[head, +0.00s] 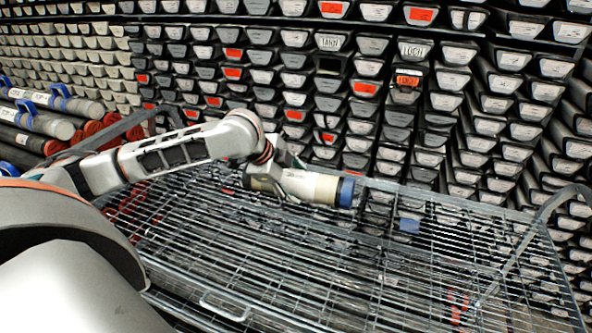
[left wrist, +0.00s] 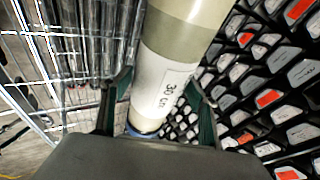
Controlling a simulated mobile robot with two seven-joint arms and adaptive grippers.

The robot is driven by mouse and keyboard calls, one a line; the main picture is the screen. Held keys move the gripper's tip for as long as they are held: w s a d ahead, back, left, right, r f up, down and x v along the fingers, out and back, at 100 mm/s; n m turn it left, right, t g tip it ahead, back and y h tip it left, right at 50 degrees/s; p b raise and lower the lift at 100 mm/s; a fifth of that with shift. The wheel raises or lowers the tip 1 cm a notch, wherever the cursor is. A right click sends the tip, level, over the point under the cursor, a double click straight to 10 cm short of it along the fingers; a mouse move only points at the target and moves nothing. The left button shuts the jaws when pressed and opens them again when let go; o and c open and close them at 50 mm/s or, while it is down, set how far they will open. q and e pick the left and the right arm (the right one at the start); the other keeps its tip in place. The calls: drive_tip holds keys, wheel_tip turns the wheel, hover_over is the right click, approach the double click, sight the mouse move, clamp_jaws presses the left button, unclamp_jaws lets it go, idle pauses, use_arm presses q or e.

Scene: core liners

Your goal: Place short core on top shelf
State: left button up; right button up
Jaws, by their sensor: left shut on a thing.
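The short core (head: 316,187) is a pale cylinder with a blue end cap and a darker band. It also shows in the left wrist view (left wrist: 166,75), with a white label reading "30 cm". My left gripper (head: 283,183) is shut around the core. It holds the core lying roughly level above the wire shelf (head: 250,270), with the blue cap to the right. In the left wrist view the two green-edged fingers (left wrist: 157,110) sit on either side of the core. My right gripper is not in view.
A wall of stacked core trays (head: 350,80) with white and orange labels stands behind the wire rack. Several long cores with blue and red ends (head: 45,118) lie at the left. A raised metal rail (head: 540,225) curves up at the rack's right end. The wire shelf's middle is largely clear.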

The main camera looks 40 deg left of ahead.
use_arm(q)
wheel_tip(320, 180, down, 7)
drive_tip(key=shift+w+r, duration=0.15)
drive_tip(key=shift+f, duration=0.5)
drive_tip(key=shift+f, duration=2.05)
drive_tip(key=o, duration=2.1)
drive_tip(key=shift+s+f, duration=0.2)
drive_tip(key=shift+f, duration=0.1)
drive_tip(key=shift+r, duration=0.15)
drive_tip(key=shift+s+r, duration=0.15)
drive_tip(key=shift+r, duration=0.05)
drive_tip(key=v, duration=1.1)
drive_tip(key=shift+s+r, duration=0.15)
drive_tip(key=shift+s, duration=0.05)
